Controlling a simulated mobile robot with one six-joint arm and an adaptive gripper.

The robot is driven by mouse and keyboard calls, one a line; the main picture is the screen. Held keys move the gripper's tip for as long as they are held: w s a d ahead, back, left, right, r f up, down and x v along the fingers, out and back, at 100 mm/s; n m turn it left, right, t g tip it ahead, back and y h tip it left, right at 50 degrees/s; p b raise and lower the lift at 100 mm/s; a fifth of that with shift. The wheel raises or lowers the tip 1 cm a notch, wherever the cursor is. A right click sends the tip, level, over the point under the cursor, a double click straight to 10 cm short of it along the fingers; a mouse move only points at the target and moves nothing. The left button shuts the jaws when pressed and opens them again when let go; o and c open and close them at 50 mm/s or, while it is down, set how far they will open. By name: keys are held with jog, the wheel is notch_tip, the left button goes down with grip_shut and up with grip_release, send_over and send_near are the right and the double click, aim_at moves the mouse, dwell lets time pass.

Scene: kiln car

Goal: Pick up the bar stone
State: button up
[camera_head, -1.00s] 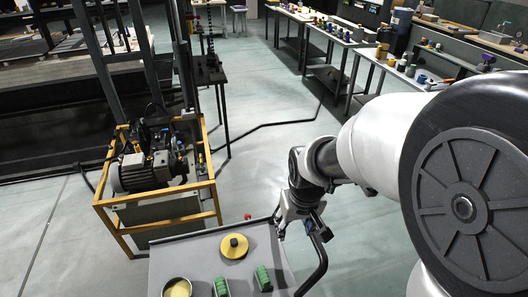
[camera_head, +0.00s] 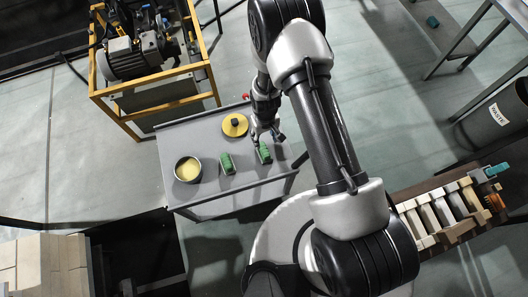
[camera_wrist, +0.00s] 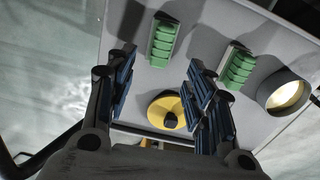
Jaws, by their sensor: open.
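Two green ridged blocks lie on the grey cart top; they look like bar-shaped stones, and I cannot tell by name which is the bar stone. The right green block (camera_head: 265,153) is just below my gripper (camera_head: 267,133) in the head view. The left green block (camera_head: 227,163) lies apart from it. In the wrist view, my open gripper (camera_wrist: 160,68) has its two fingers well apart, with nothing between them. One green block (camera_wrist: 163,42) lies just beyond the fingertips, roughly in line with the gap; the other green block (camera_wrist: 236,67) is outside the right finger.
A yellow disc with a black knob (camera_head: 235,125) lies behind the blocks. A round bowl with pale yellow contents (camera_head: 188,169) stands at the cart's left. A yellow-framed machine (camera_head: 130,60) stands behind the cart (camera_head: 208,197). A small red thing (camera_head: 246,96) is at the back edge.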

aim_at(264, 149)
notch_tip(264, 149, down, 7)
jog(key=shift+r+b, duration=0.1)
jog(key=shift+b, duration=0.55)
jog(key=shift+a+f+b, duration=0.2)
jog(key=shift+f+b, duration=0.6)
jog(key=shift+f, duration=1.85)
jog(key=shift+c, duration=0.3)
jog(key=shift+r, duration=0.1)
grip_shut()
